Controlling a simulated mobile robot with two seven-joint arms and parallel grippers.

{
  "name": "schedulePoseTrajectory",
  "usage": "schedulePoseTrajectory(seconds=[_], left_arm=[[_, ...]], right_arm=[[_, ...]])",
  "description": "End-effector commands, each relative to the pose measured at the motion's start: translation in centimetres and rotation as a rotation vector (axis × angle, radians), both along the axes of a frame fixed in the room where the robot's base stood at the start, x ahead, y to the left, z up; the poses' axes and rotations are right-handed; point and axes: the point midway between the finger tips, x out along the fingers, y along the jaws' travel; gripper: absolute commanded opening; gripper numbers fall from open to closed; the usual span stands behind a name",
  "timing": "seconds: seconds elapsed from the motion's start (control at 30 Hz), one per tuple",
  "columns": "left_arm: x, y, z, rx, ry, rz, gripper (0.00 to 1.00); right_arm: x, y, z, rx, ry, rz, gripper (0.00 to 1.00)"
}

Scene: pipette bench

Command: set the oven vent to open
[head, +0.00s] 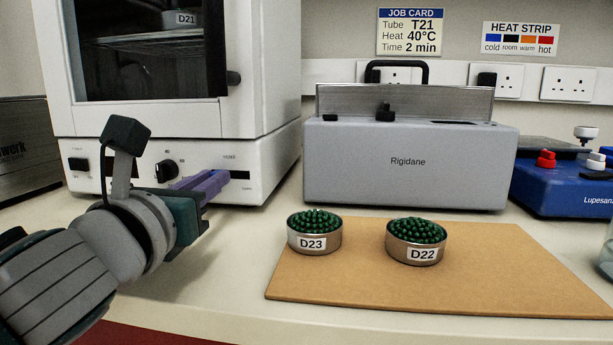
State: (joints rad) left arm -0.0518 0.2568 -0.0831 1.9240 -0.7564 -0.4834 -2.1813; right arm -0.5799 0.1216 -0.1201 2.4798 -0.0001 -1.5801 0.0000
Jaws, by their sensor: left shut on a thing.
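The white oven (279,135) stands at the left, its door closed. Its lower front panel has a black switch, a round black dial (167,170) and, at the right, a dark horizontal vent slot (240,175) with small unreadable print above it. My left gripper (222,178) has its purple fingers against the panel at the left part of this slot, shut on the vent slider. The fingers hide the slider and the left part of the slot, so I cannot tell its setting. My right gripper is out of view.
Two tins of green beads, D23 (314,243) and D22 (415,254), stand on a brown board (340,290). A grey Rigidane unit (408,175) stands behind them, a blue device (560,190) at the right. A D21 label shows inside the oven. Bench left of the board is clear.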

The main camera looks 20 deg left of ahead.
Motion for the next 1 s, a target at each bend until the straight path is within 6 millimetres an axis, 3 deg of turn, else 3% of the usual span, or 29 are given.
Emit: schedulePoseTrajectory(seconds=[0.2,0.5,0.53,0.8,1.0], left_arm=[[0.7,-3.1,0.0,-0.002,0.001,-0.002,0.00],[0.8,-3.6,0.0,-0.002,0.000,-0.005,0.00],[0.8,-3.6,0.0,-0.002,0.000,-0.005,0.18],[0.8,-3.5,0.0,-0.002,0.000,-0.004,0.47],[0.8,-3.4,0.0,-0.001,0.000,-0.002,0.47]], right_arm=[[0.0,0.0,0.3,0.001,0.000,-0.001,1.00],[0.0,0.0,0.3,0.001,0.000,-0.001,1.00],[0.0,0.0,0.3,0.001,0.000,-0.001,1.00],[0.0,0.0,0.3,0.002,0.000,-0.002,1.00],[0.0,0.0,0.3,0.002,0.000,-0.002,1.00]])
